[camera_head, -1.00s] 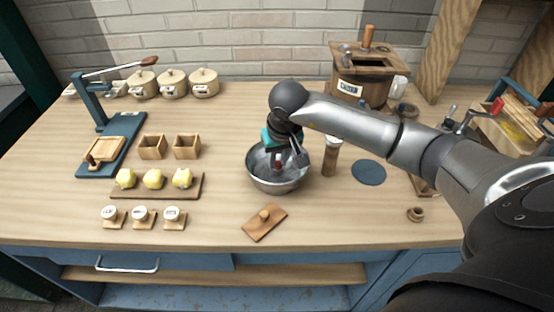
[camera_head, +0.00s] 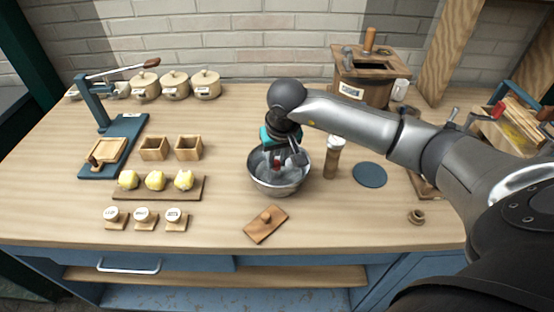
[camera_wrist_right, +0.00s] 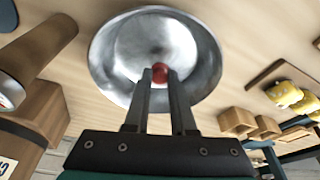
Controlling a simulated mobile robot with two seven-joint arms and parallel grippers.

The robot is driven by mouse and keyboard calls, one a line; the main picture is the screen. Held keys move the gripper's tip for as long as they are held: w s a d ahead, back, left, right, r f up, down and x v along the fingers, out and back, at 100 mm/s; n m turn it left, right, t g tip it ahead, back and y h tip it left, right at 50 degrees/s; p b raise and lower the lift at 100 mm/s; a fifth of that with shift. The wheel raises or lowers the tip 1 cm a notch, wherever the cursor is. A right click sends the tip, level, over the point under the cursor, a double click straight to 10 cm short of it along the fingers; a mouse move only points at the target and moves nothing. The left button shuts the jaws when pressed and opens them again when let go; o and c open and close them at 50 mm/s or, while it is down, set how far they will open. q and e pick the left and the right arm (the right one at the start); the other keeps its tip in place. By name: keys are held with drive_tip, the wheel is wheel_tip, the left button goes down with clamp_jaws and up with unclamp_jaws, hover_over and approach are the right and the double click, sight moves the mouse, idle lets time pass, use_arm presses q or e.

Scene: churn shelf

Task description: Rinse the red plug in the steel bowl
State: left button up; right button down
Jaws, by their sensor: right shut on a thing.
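The steel bowl (camera_head: 281,186) stands on the table near the middle; it fills the top of the right wrist view (camera_wrist_right: 205,70). My right gripper (camera_head: 276,165) points down into the bowl, its fingers inside the rim. It is shut on the red plug (camera_wrist_right: 160,73), which shows as a small red ball between the fingertips in the right wrist view. In the head view the plug is mostly hidden by the fingers. I cannot tell whether the plug touches the bowl's bottom or any water. My left gripper is not in view.
A brown cylinder with a pale top (camera_head: 333,160) stands close right of the bowl, and a blue disc (camera_head: 369,174) lies beyond it. A board with yellow lumps (camera_head: 197,188) is to the left. A wooden churn box (camera_head: 366,85) stands behind.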

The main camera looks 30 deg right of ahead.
drive_tip(key=shift+r+p, duration=1.95)
drive_tip(key=shift+r, duration=1.3)
drive_tip(key=shift+r, duration=0.1)
drive_tip(key=shift+r+p, duration=1.2)
drive_tip(key=shift+r, duration=0.7)
